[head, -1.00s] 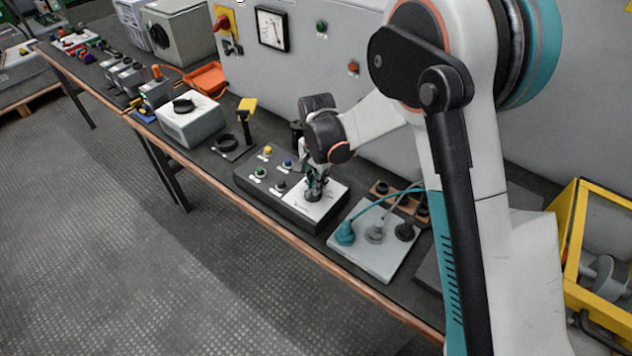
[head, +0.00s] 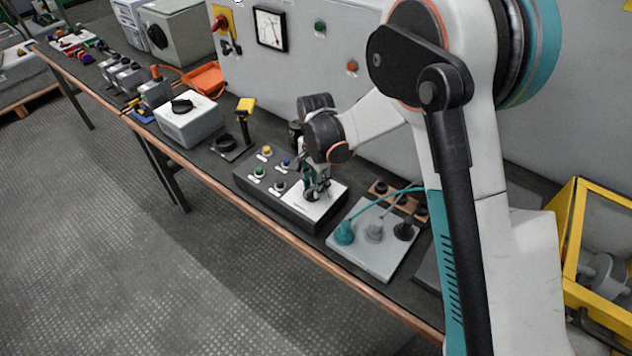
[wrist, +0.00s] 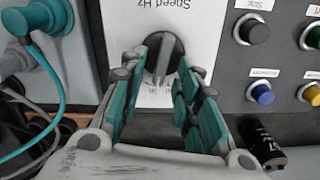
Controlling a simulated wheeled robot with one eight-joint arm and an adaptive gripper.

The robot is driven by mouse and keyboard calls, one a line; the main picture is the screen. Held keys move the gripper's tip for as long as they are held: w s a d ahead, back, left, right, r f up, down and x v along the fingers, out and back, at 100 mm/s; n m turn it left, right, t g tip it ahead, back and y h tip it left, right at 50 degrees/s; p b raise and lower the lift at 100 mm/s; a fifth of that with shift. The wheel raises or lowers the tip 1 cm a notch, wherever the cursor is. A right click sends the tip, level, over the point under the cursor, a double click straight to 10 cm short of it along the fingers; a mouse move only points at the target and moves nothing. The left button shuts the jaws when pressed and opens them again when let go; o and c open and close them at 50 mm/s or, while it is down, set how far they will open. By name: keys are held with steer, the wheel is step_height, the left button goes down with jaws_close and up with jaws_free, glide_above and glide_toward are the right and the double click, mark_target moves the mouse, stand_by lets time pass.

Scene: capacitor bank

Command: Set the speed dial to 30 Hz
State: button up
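The speed dial (wrist: 164,52) is a round black knob with a raised grip bar on a white panel (wrist: 120,12). The panel's "Speed Hz" label appears upside down in the wrist view. The bar lies nearly upright there; the scale numbers are too small or hidden to read. My gripper (wrist: 167,70) has its teal fingers spread, one on either side of the dial; I cannot tell whether they touch it. In the head view my gripper (head: 317,190) is down at the white panel (head: 327,208) on the control box, largely hiding the dial.
Black (wrist: 252,30), blue (wrist: 262,94), yellow and green push-buttons sit beside the dial panel. A grey plate (head: 370,255) with plugs and a teal cable (head: 400,191) lies on the other side. A dark cylinder (wrist: 262,145) stands close to my gripper. The grey cabinet wall is behind.

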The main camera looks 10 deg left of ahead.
steer(key=shift+r, duration=0.1)
step_height(320, 180, up, 12)
stand_by(0.6)
stand_by(0.4)
